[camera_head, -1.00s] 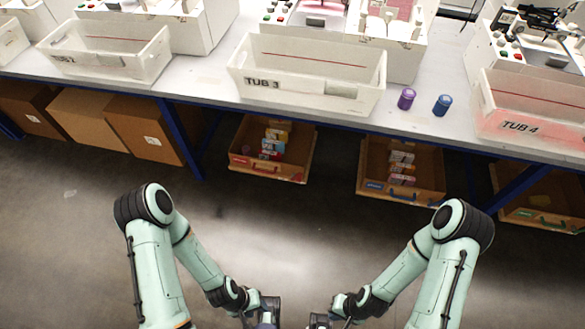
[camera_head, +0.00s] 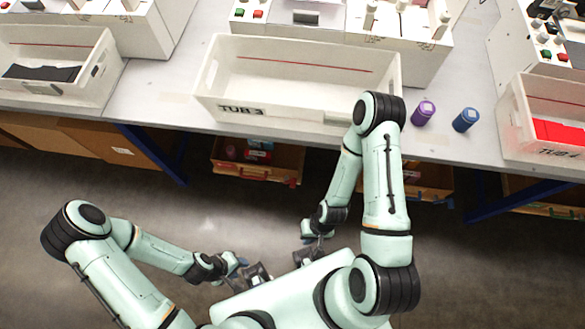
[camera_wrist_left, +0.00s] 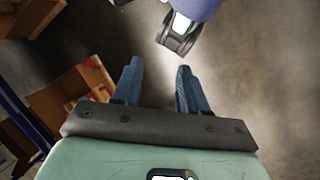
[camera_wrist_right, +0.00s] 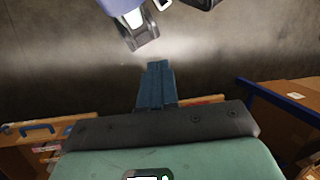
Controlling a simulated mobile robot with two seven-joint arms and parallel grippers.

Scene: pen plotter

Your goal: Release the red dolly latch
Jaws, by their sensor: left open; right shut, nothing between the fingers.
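A wooden box (camera_head: 277,176) stands low under the table, below TUB 3. A small red part (camera_head: 252,178) shows on its front face; it is too small to tell if this is the dolly latch or how it is set. My left gripper (camera_head: 250,277) is open and empty, low in front of the table and apart from the box. Its two spread blue fingers show in the left wrist view (camera_wrist_left: 159,85). My right gripper (camera_head: 308,254) is shut and empty, also short of the box. Its closed fingers show in the right wrist view (camera_wrist_right: 157,80).
TUB 3 (camera_head: 300,122) stands at the table edge (camera_head: 150,110), with purple (camera_head: 423,113) and blue (camera_head: 465,120) containers to its right. A second box (camera_head: 432,190) is partly hidden by my right arm. Blue table legs stand beside the boxes. Open floor lies in front.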

